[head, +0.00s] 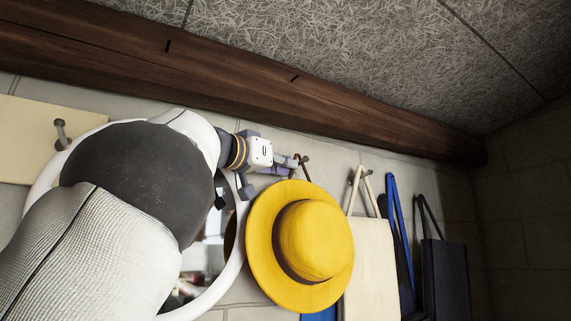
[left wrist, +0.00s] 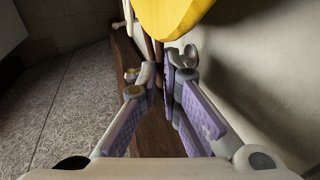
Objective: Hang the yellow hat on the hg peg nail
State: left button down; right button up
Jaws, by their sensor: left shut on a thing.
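The yellow hat (head: 313,240) with a brown band is upright against the wall, crown facing me, in the head view. My left gripper (head: 286,170) is at the hat's top brim edge and is shut on it. A brown nail (head: 304,167) sticks out of the wall just right of the fingertips, above the brim. I cannot tell whether the hat touches this nail. In the left wrist view the hat (left wrist: 172,16) shows at the top, just beyond the nearly closed purple-padded fingers (left wrist: 160,78). My right gripper is not in view.
Right of the hat hang a cream bag (head: 369,255) and dark bags (head: 445,275), one with a blue strap (head: 398,220). A round white-framed mirror (head: 215,300) is behind my arm. Another nail (head: 61,135) is at the left. A wooden beam (head: 230,77) runs above.

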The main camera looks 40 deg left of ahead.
pick_arm(q)
jog(key=c, duration=1.7)
grip_release()
jog(key=s, duration=0.8)
jog(key=s+f, duration=0.1)
jog(key=s, duration=0.3)
jog(key=shift+d, duration=0.25)
